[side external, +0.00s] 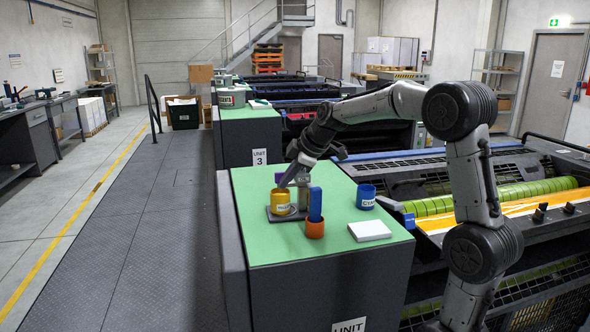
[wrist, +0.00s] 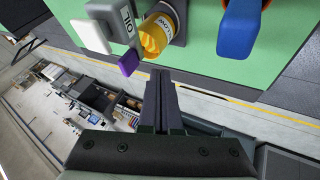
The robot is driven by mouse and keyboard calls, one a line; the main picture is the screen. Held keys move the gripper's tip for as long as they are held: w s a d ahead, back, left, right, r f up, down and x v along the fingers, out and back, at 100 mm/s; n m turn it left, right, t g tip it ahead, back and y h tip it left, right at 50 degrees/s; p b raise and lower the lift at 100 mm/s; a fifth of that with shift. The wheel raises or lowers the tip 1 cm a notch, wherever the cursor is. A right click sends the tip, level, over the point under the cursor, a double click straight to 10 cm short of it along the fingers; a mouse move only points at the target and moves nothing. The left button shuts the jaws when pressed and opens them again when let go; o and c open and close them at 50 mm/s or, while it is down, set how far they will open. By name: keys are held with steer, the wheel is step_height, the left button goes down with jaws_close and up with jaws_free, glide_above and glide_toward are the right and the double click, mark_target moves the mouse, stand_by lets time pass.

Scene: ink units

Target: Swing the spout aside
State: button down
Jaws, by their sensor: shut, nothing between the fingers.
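A yellow cup (side external: 281,202) with a label stands on a small dark base (side external: 276,215) on the green top. Beside it rises a grey post (side external: 303,195); I take this as the spout unit. A purple tab (side external: 279,177) shows just above the cup. In the wrist view, the yellow cup (wrist: 158,33), the purple tab (wrist: 131,60) and a grey block marked OIL (wrist: 125,18) lie close together. My gripper (side external: 286,183) is shut and empty above the cup. Its fingers (wrist: 160,80) point towards the cup and tab. Contact cannot be told. The gripper partly hides the spout.
An orange cup (side external: 315,229) with a blue upright piece (side external: 315,204) stands near the front. Printing rollers (side external: 520,195) lie further right.

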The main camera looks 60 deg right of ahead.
mark_target(278, 177)
steer(key=shift+w+d+r, duration=0.15)
steer(key=shift+w+d, duration=0.85)
steer(key=shift+d, duration=0.2)
steer(key=shift+w+m+h, duration=0.3)
steer(key=shift+m+h, duration=0.1)
steer(key=shift+m, duration=0.2)
steer(key=shift+w+d+m+h, duration=0.2)
steer(key=shift+w+m+h, duration=0.2)
steer(key=shift+m, duration=0.3)
steer(key=shift+w+d+m+g+h, duration=0.25)
steer(key=shift+m+h, duration=0.1)
steer(key=shift+m, duration=0.2)
steer(key=shift+w+d+m+g+h, duration=0.15)
steer(key=shift+w+m+g+h, duration=0.15)
steer(key=shift+m, duration=0.25)
steer(key=d+m+g+h, duration=0.1)
steer(key=m, duration=0.2)
steer(key=w+d+m+g+h, duration=0.1)
steer(key=d+m+g, duration=0.1)
steer(key=m, duration=0.1)
steer(key=d+m+g+h, duration=0.1)
steer(key=d+m, duration=0.1)
steer(key=m, duration=0.1)
steer(key=shift+w+g, duration=0.35)
